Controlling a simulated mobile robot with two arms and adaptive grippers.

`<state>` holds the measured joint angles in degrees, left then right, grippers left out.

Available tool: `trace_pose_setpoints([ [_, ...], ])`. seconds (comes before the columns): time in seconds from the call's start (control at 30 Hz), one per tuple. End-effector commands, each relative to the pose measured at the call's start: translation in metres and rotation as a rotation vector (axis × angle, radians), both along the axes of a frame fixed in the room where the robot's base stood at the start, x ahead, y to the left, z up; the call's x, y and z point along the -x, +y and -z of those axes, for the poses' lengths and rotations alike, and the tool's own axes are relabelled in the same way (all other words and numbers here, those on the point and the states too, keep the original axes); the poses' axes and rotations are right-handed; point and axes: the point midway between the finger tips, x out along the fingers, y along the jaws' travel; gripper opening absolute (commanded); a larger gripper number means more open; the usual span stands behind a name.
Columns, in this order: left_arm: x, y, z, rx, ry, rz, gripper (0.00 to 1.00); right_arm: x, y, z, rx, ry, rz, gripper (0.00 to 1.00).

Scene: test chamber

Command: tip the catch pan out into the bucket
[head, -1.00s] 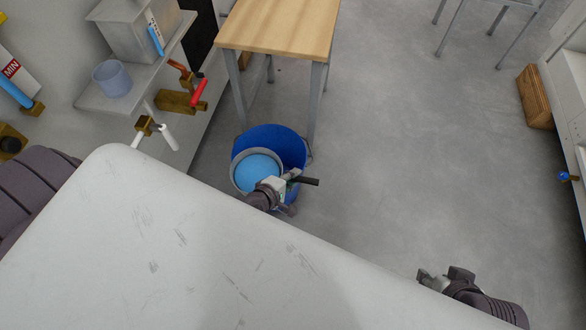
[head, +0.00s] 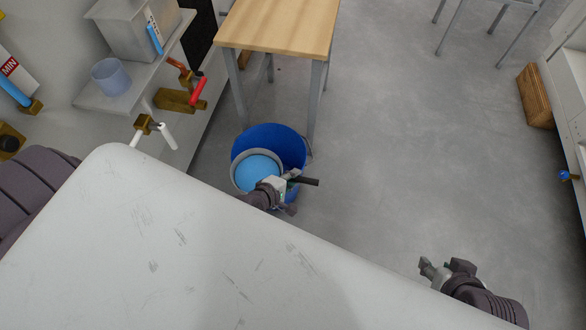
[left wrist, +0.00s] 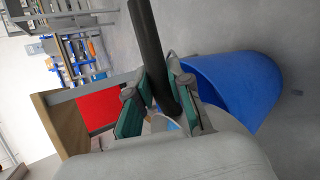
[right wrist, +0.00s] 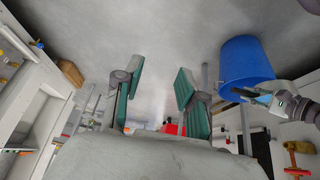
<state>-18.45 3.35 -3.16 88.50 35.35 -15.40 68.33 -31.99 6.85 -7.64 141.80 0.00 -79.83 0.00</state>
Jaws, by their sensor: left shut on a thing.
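The catch pan (head: 257,171) is a round grey-rimmed pan with light blue contents, seen in the head view over the near left part of the blue bucket (head: 282,142). My left gripper (head: 290,184) is shut on the pan's dark handle, which also shows between its fingers in the left wrist view (left wrist: 150,50). The pan looks roughly level; its height above the bucket is hard to judge. The bucket also shows in the right wrist view (right wrist: 245,62). My right gripper (head: 446,268) is open and empty, right of the bucket.
A wood-topped table (head: 277,28) stands behind the bucket. At left a shelf (head: 125,98) holds a clear cup (head: 111,77), near a valve with a red handle (head: 198,91). A wooden block (head: 534,96) lies at right. The middle floor is clear.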

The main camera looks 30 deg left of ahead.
Motion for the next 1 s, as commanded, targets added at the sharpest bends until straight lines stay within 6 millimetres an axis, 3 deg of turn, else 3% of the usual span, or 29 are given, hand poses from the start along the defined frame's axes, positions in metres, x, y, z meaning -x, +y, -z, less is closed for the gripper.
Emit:
trace_pose_setpoints([
  [1.0,-0.003,0.001,0.008,0.004,0.022,0.0,0.0,-0.014,0.006,-0.004,-0.021,-0.078,-0.006,0.4],
])
